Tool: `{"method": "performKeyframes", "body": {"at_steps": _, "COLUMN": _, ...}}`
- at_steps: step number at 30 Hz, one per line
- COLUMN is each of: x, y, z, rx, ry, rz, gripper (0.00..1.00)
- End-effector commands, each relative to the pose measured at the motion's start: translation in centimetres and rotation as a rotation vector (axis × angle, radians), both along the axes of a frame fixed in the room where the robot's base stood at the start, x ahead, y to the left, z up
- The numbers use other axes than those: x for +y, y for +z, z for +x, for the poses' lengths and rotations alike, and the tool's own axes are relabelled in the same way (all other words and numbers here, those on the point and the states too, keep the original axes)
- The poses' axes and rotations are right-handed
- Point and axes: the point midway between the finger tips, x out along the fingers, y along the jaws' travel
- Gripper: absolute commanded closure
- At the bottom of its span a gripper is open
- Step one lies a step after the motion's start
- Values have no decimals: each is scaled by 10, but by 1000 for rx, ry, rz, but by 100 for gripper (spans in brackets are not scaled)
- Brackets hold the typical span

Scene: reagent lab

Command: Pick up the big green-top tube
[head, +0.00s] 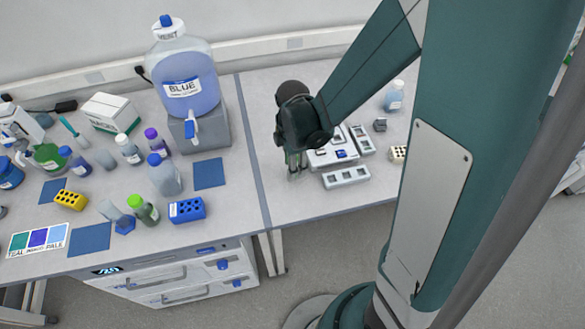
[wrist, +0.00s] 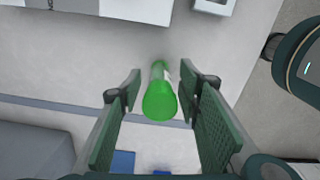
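The green-top tube (wrist: 160,100) shows in the wrist view between the two fingers of my gripper (wrist: 160,88), cap toward the camera. A narrow gap shows on each side of the cap, so the fingers look open around it and not closed on it. In the head view my gripper (head: 296,165) points down over the right table, left of the white racks. The tube is mostly hidden there by the gripper, and I cannot tell whether its lower end touches the table.
White racks (head: 346,177) stand just right of my gripper. The left table holds a large blue-liquid jug (head: 184,75), a green-capped bottle (head: 143,209), a blue rack (head: 187,209) and a yellow rack (head: 70,199). The right table's front left is clear.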

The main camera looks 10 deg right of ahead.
Motion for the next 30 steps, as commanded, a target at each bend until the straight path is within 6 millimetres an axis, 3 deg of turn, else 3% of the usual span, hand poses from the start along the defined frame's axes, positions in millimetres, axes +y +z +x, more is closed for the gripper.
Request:
{"method": "performKeyframes", "body": {"at_steps": 2, "x": 0, "y": 0, "z": 0, "rx": 0, "ry": 0, "rz": 0, "gripper": 66}}
{"method": "performKeyframes", "body": {"at_steps": 9, "x": 0, "y": 0, "z": 0, "rx": 0, "ry": 0, "rz": 0, "gripper": 94}}
{"method": "performKeyframes", "body": {"at_steps": 30, "x": 0, "y": 10, "z": 0, "rx": 0, "ry": 0, "rz": 0, "gripper": 95}}
